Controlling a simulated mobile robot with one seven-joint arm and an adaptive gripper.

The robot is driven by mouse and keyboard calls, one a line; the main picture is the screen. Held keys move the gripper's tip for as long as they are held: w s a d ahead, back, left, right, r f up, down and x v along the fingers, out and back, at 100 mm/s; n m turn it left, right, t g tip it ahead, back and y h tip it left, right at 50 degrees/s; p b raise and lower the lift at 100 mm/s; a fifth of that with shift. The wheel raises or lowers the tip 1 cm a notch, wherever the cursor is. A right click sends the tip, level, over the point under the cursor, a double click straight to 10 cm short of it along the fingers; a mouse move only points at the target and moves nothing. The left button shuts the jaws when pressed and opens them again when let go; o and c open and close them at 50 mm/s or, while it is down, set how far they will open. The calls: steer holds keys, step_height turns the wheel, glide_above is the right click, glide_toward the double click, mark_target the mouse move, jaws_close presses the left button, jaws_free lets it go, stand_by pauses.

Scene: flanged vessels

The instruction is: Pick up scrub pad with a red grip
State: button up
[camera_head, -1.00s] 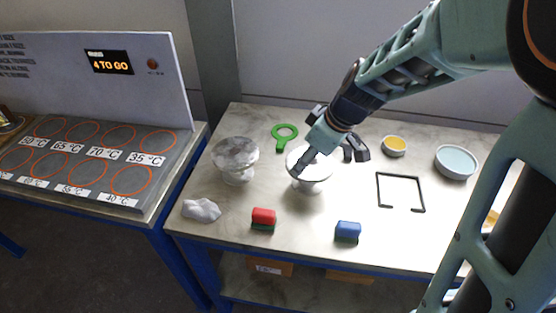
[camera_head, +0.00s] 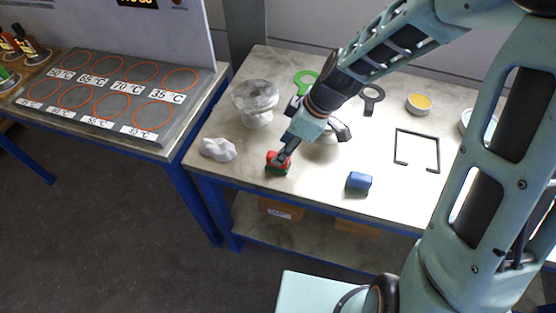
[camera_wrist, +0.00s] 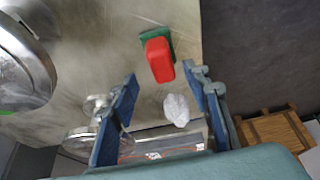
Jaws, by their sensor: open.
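The scrub pad with a red grip (camera_head: 273,163) lies near the front edge of the table; its pad side is green. In the wrist view the red grip (camera_wrist: 159,59) and green pad (camera_wrist: 171,40) show beyond the fingertips, in line with the space between them. My gripper (camera_wrist: 163,86) is open, with nothing between its fingers. In the head view my gripper (camera_head: 285,154) is over the scrub pad and partly covers it; I cannot tell from there whether it touches.
A blue-gripped pad (camera_head: 359,181) lies to the right and a crumpled white cloth (camera_head: 218,149) to the left. A pale flanged vessel (camera_head: 256,99) stands behind left; another vessel (camera_head: 329,139) is partly behind my gripper. A black wire frame (camera_head: 418,149) lies farther right.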

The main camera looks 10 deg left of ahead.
mark_target(284, 170)
steer(key=shift+x, duration=2.2)
steer(key=shift+s+d+f, duration=0.1)
steer(key=shift+s, duration=0.05)
steer(key=shift+c, duration=0.2)
jaws_close()
steer(key=shift+r+p, duration=0.2)
steer(key=shift+p, duration=0.15)
